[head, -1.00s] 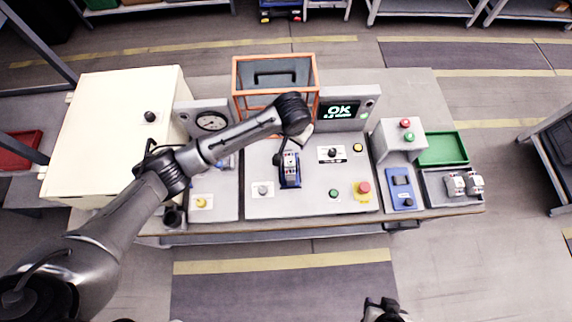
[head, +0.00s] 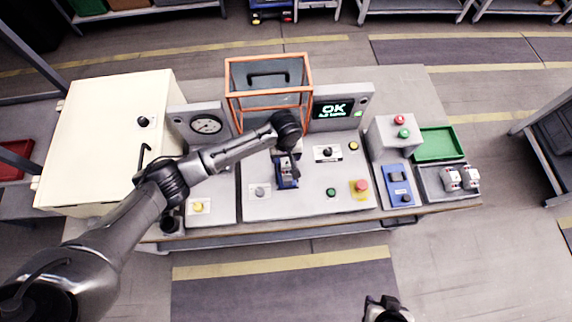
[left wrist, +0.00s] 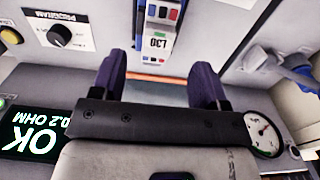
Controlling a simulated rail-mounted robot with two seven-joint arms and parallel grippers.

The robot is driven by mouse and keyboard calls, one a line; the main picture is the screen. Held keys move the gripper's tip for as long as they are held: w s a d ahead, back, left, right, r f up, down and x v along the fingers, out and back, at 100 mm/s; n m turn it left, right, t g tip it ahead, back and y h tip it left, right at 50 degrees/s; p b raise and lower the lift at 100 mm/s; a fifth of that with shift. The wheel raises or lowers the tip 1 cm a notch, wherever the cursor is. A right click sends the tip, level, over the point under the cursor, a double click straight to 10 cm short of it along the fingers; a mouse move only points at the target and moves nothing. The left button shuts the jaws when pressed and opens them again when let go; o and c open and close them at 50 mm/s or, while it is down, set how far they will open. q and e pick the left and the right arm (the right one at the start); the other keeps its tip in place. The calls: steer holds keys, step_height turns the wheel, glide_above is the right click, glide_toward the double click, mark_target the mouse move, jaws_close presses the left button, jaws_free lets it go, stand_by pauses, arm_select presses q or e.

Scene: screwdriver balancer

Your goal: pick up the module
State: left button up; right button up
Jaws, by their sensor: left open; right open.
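The module (left wrist: 158,42), a pale block with a printed label and coloured marks, shows at the top middle of the left wrist view. In the head view it sits in the blue holder (head: 287,183) on the grey bench panel, partly covered by my left arm. My left gripper (left wrist: 161,85) is open, its two purple fingers apart, pointing at the module with nothing between them. In the head view my left gripper (head: 286,155) is just above and behind the holder. My right gripper (head: 384,309) is at the bottom edge, apart from the bench and only partly in view.
An orange-framed guard (head: 268,60) stands behind the holder, beside a screen (head: 334,110) reading OK. A white cabinet (head: 105,140) is at left. At right are a button box (head: 392,135), a green tray (head: 438,143) and a dark tray holding two pale modules (head: 460,178).

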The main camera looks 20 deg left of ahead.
mark_target(286, 161)
arm_select(q)
steer(key=shift+w+f, duration=0.15)
steer(key=shift+f, duration=3.05)
jaws_close()
steer(key=shift+r, duration=0.1)
step_height(286, 161, up, 10)
steer(key=shift+f, duration=0.1)
